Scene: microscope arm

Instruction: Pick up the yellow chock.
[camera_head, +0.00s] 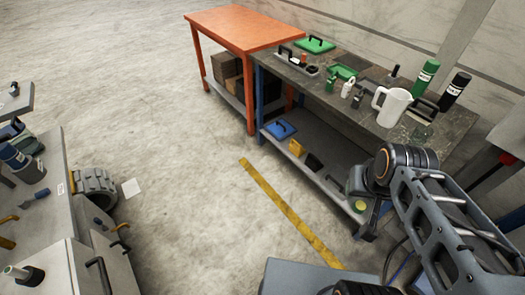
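A small yellow block (296,147), which looks like the yellow chock, sits on the grey lower shelf (322,178) of the dark-topped workbench. It is between a blue item and a dark item, and is too small to make out its exact shape. My arm comes in from the right edge and bends over the near end of the bench. My gripper (362,185) is at the arm's dark end, to the right of the yellow block and apart from it. Its fingers are not clear, so I cannot tell whether it is open.
The dark bench top (345,100) carries a white pitcher (391,107), green and black bottles and several tools. An orange table (240,29) adjoins it. A blue item (281,129) lies on the shelf. Clear floor with a yellow stripe (290,213) lies in front; a cluttered cart stands left.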

